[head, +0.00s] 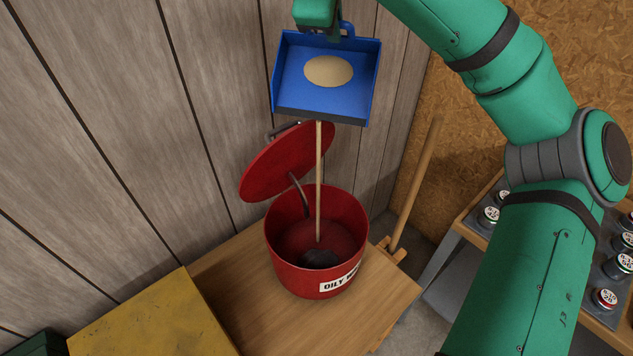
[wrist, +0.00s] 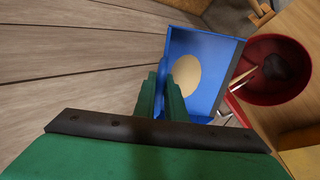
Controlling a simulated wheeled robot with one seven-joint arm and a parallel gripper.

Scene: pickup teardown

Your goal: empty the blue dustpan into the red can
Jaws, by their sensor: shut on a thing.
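My gripper (head: 318,22) is shut on the handle of the blue dustpan (head: 300,98), high above the red can (head: 285,262). The grip itself is mostly hidden in the head view; my green fingers show beside the pan in the wrist view (wrist: 162,95). The pan's front lip is tilted down. A round tan patch of sweepings (head: 329,71) lies in it. A thin tan stream (head: 319,180) runs from the lip down into the can. The can stands upright, with its red lid (head: 290,163) swung open behind it and a dark lump (head: 320,258) inside.
The can stands on a wooden bench (head: 235,270) against a plank wall (head: 130,120). A yellow surface (head: 150,315) lies front left. A wooden-handled tool (head: 415,190) leans behind the can. A shelf with several jars (head: 488,215) is at right.

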